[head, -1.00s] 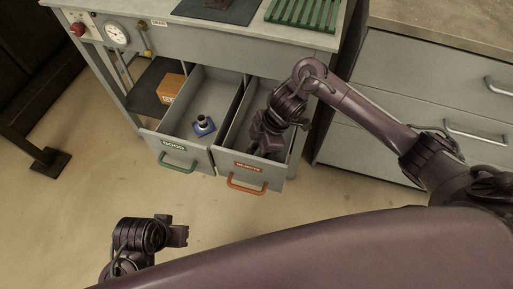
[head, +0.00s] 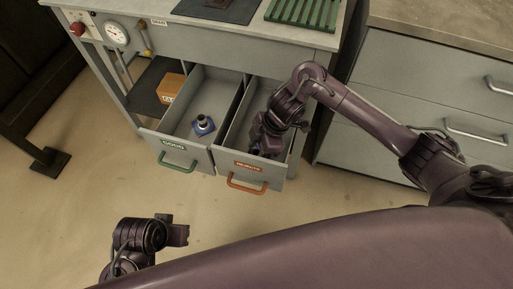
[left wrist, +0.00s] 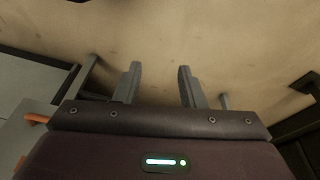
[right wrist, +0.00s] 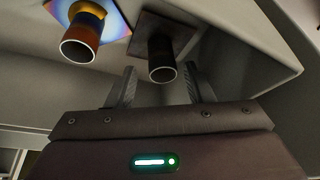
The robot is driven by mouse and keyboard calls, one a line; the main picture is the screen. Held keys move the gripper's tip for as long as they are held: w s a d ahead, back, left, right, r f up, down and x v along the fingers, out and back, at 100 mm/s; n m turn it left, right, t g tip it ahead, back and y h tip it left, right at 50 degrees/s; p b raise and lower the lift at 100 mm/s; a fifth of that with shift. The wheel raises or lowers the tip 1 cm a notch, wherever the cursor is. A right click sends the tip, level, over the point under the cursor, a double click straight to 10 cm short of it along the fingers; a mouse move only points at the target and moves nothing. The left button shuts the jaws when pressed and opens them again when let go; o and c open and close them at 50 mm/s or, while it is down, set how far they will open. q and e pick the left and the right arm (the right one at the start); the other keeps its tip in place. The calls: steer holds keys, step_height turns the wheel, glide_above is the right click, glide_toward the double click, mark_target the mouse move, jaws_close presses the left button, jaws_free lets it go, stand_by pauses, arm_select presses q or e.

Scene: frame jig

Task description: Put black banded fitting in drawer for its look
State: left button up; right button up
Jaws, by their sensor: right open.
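My right gripper (head: 264,143) is inside the right drawer, labelled REJECTS (head: 247,168). In the right wrist view the gripper (right wrist: 160,82) is open, with a dark fitting (right wrist: 162,60) just ahead between its fingers. That fitting has a dark tube with a pale rim on a dark square plate; no separate band is clear. A blue-based fitting with a dark tube (head: 203,125) stands in the open GOOD drawer (head: 175,146). My left gripper (left wrist: 158,75) is open and empty over the floor.
A cardboard box (head: 172,87) sits on the shelf left of the drawers. A green slatted rack (head: 303,12) and dark mat (head: 220,10) lie on the bench top. A grey cabinet (head: 400,90) stands at right. The floor in front is clear.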

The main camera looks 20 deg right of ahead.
steer(key=shift+r, duration=0.1)
steer(key=shift+r, duration=0.3)
arm_select(q)
steer(key=a+f+n+g+y+p, duration=0.1)
steer(key=a+f+p, duration=0.2)
steer(key=f, duration=0.7)
steer(key=shift+s+a+p, duration=0.15)
steer(key=shift+s+p, duration=0.1)
steer(key=shift+p, duration=0.95)
arm_select(e)
steer(key=v, duration=1.2)
steer(key=shift+r, duration=0.25)
arm_select(q)
steer(key=shift+r, duration=0.1)
